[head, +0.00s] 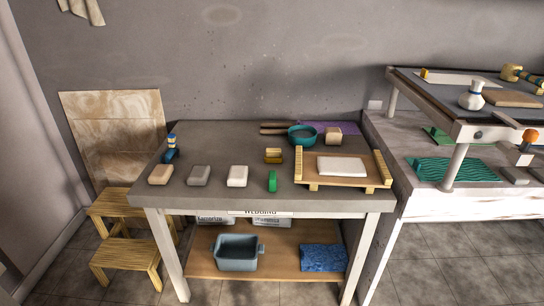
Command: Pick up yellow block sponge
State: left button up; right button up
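A small yellow block (273,155) lies on the grey worktable (215,143), near its middle and behind a green upright piece. It looks like two yellow parts with a darker line between them; I cannot tell for sure that it is the sponge. A pale tan block (333,135) stands farther back, right of a teal bowl. Neither of my grippers is in view.
Tan (160,174), grey (199,175) and white (237,176) blocks line the front left. The green piece (272,181), teal bowl (302,135) and wooden frame with a white slab (342,166) stand nearby. A second bench (420,205) stands at right.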

aim_at(272, 155)
jog(key=i+j+z, duration=0.2)
jog(key=j, duration=0.15)
jog(key=i+j+z, duration=0.15)
jog(key=j, duration=0.2)
jog(key=j+z, duration=0.2)
jog(key=j, duration=0.15)
jog(key=i+j+z, duration=0.2)
jog(key=j, duration=0.2)
jog(key=k, duration=0.05)
